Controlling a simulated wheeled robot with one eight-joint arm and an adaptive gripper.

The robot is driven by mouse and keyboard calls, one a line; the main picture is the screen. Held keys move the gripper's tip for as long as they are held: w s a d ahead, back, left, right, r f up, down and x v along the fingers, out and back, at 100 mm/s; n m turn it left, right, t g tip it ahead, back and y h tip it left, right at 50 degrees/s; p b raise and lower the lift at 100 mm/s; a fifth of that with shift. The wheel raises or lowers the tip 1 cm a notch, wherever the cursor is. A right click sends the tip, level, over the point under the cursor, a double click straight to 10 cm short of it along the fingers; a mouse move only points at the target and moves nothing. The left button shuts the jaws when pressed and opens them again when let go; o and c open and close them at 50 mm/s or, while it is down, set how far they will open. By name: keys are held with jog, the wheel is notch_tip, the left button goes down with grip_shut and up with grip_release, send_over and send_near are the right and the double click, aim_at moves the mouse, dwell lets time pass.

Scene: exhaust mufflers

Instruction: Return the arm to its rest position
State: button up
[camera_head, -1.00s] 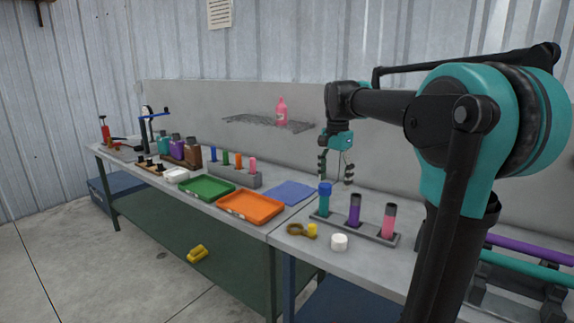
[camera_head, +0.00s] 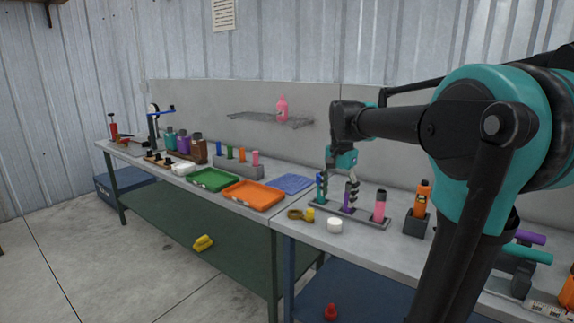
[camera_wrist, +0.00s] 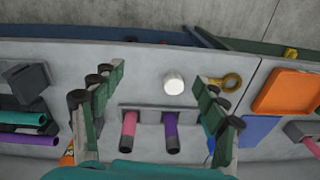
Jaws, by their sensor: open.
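My gripper (camera_head: 338,192) hangs from the teal and black arm, fingers pointing down, over the near bench by a low grey rack (camera_head: 370,219). Its jaws are open and nothing is seen between them. The rack holds a teal tube (camera_head: 319,188), a purple tube (camera_head: 348,200) and a pink tube (camera_head: 380,206), all upright. One finger overlaps the teal tube and the other the purple one; contact cannot be told. In the wrist view, the fingers (camera_wrist: 158,85) are spread wide, with the pink tube (camera_wrist: 129,130) and purple tube (camera_wrist: 171,132) showing between them.
A white cap (camera_head: 334,226) and a yellow ring-shaped part (camera_head: 297,214) lie in front of the rack. An orange bottle (camera_head: 422,198) stands in a dark holder to its right. An orange tray (camera_head: 254,195) and a green tray (camera_head: 212,180) lie left. A shelf (camera_head: 255,119) is on the back panel.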

jog(key=s+d+f+n+t, duration=0.1)
jog(key=s+f+n, duration=0.3)
jog(key=s+f, duration=0.6)
jog(key=s+d+f+n+t, duration=0.2)
jog(key=s+f+n, duration=0.2)
jog(key=s+f, duration=0.5)
notch_tip(320, 180, down, 5)
jog(key=shift+s+d+r+n+t, duration=0.1)
jog(key=shift+s+d+n+t, duration=0.2)
jog(key=shift+s+d, duration=0.1)
